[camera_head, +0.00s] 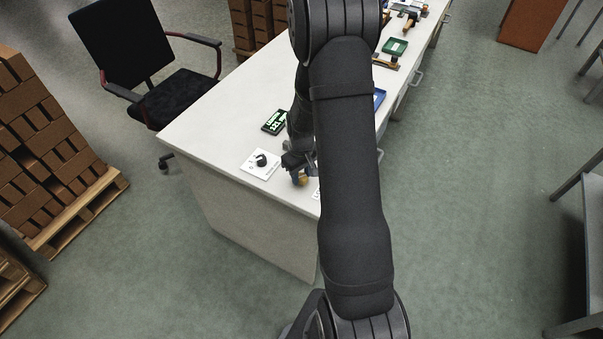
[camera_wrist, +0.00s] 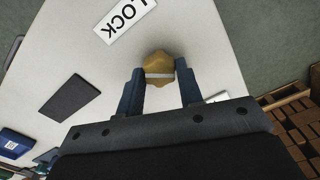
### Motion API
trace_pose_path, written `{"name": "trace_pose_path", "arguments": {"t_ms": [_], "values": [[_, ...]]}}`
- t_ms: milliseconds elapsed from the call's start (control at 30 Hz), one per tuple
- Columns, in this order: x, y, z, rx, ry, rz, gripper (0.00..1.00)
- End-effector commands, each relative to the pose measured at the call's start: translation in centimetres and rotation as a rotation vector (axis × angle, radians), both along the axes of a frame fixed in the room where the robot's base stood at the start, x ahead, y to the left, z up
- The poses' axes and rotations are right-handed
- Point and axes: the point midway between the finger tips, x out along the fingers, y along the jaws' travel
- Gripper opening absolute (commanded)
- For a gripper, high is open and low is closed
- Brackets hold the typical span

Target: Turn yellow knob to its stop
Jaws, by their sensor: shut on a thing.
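The yellow knob (camera_wrist: 158,62) is a rounded, faceted piece with a white line across its top, on the white table. In the wrist view it sits between the two blue fingertips of my gripper (camera_wrist: 160,70), which is shut on it. The white line runs roughly from finger to finger. In the head view my gripper (camera_head: 297,168) is low over the near end of the table, with a bit of the yellow knob (camera_head: 299,180) showing below it. A white label reading LOCK (camera_wrist: 124,18) lies beside the knob. My arm hides part of this area in the head view.
A white plate with a black knob (camera_head: 261,161) and a dark sign with green lettering (camera_head: 274,122) are left of my gripper. A dark flat panel (camera_wrist: 70,97) and a blue box (camera_wrist: 15,143) show in the wrist view. A black chair (camera_head: 150,70) stands behind the table.

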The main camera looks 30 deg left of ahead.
Motion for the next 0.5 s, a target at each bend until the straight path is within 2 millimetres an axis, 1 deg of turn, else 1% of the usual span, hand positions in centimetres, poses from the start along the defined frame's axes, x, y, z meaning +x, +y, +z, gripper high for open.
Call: {"name": "trace_pose_path", "arguments": {"t_ms": [300,500], "values": [[-0.06,-0.02,0.04,-0.001,0.000,0.287,0.11],[-0.07,-0.02,0.05,-0.001,0.000,0.428,0.11]]}}
